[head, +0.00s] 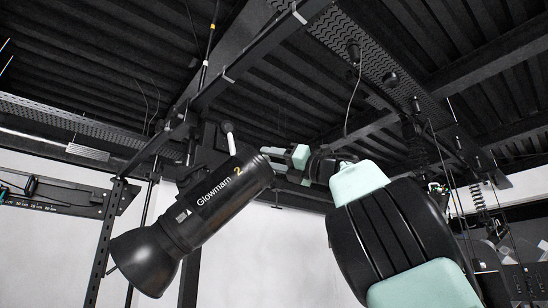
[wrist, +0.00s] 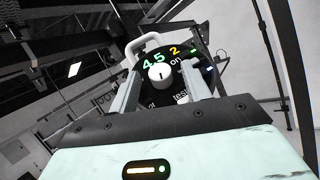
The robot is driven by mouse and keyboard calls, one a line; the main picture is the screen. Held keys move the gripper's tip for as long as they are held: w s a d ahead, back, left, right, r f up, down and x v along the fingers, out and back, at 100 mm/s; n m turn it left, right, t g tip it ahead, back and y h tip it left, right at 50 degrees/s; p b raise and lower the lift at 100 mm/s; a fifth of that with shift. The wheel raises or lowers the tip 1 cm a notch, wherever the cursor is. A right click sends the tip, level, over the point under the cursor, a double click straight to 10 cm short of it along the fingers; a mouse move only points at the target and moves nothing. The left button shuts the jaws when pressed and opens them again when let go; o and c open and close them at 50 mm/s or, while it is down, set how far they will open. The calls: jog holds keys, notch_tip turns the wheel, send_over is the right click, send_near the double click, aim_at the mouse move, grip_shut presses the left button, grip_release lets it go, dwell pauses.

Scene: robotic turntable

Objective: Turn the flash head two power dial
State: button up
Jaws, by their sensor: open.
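The flash head two (head: 218,203) is a black cylinder marked "Glowmam 2", hanging tilted from the overhead frame with its flared reflector pointing down left. Its back panel shows in the wrist view, with the white round power dial (wrist: 159,74) in the middle and "4.5" and "2" lit above it. My gripper (head: 279,159) is at the back end of the flash head in the head view. In the wrist view my gripper (wrist: 160,92) is open, with one finger on each side of the dial. I cannot tell whether the fingers touch it.
A white handle (wrist: 147,44) stands beside the back panel. Words "on" and "test" mark controls near the dial. A perforated overhead beam (head: 373,62) and a hanging cable are above my arm. A dark metal post (head: 103,240) stands at the left.

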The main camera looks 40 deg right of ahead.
jog(key=c, duration=1)
jog(key=shift+d+n+y, duration=0.1)
jog(key=shift+n+y, duration=0.2)
jog(key=shift+w+d+n+g+y, duration=0.1)
jog(key=shift+d+n+g+y, duration=0.1)
jog(key=shift+n+g+y, duration=0.85)
jog(key=shift+w+d+n+g+y+p, duration=0.15)
jog(key=shift+n+g+y+p, duration=0.4)
jog(key=shift+n+g+y, duration=1.15)
jog(key=shift+w+n+g+y+p, duration=0.15)
jog(key=shift+n+g+y+p, duration=0.35)
jog(key=shift+n+g+y, duration=1.15)
jog(key=shift+n+h, duration=0.3)
jog(key=shift+n, duration=0.3)
jog(key=o, duration=1)
